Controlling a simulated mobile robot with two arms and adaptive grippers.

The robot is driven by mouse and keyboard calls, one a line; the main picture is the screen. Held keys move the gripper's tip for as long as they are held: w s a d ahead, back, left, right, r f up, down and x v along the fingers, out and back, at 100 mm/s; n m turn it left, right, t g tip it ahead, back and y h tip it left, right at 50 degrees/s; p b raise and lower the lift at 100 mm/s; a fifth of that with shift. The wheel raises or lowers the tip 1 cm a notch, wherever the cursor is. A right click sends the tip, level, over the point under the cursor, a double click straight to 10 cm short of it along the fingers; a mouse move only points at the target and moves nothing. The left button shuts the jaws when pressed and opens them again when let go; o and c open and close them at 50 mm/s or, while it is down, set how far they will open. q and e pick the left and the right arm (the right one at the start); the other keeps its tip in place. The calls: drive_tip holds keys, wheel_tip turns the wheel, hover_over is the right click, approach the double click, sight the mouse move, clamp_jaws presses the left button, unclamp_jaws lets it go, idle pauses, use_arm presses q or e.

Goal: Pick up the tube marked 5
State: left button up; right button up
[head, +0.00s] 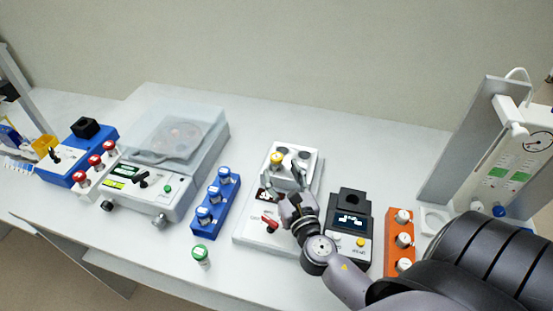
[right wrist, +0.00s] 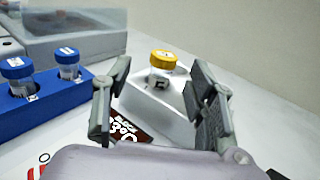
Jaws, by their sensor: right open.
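A clear tube with a yellow cap stands upright in the white block of a heating device (head: 305,160), where its cap (head: 277,158) shows at the back left. In the right wrist view this tube (right wrist: 161,76) has a dark mark on its side that may be a 5; I cannot read it surely. My right gripper (head: 284,181) is open and empty, just in front of the tube. In the right wrist view its fingers (right wrist: 162,90) stand apart on either side of the tube, not touching it. My left gripper is not in view.
A blue rack (head: 213,215) with several capped tubes stands to the left, a green-capped tube (head: 201,254) in front of it. A black-topped device (head: 350,222) and an orange rack (head: 399,250) are close on the right. A lidded centrifuge (head: 175,140) stands further left.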

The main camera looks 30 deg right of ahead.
sight(279, 161)
drive_tip(key=shift+w+d, duration=0.2)
drive_tip(key=shift+w, duration=0.35)
drive_tip(key=p+x, duration=0.1)
drive_tip(key=x, duration=0.3)
drive_tip(key=shift+w+d+r+p, duration=0.15)
drive_tip(key=shift+d+p, duration=0.15)
drive_tip(key=shift+p, duration=0.1)
drive_tip(key=shift+w+d, duration=0.1)
drive_tip(key=shift+w, duration=0.25)
drive_tip(key=shift+s, duration=0.1)
drive_tip(key=shift+c, duration=0.7)
drive_tip(key=c, duration=1)
